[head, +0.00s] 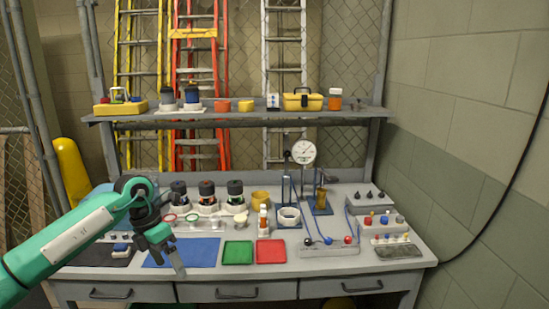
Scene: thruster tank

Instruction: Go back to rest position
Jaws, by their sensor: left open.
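My left gripper (174,262) is at the end of the green arm that comes in from the left. It points down over the blue mat (203,252) at the front left of the grey workbench (375,264). It is open and I see nothing between its fingers. My right gripper is not in view. The left arm covers part of the bench's left end and a dark mat (98,255) there.
A green tray (237,252) and a red tray (270,251) lie right of the gripper. Thrusters, rings and a dial gauge (303,152) stand behind. A shelf (345,112) spans above the bench. A block wall (470,110) bounds the right.

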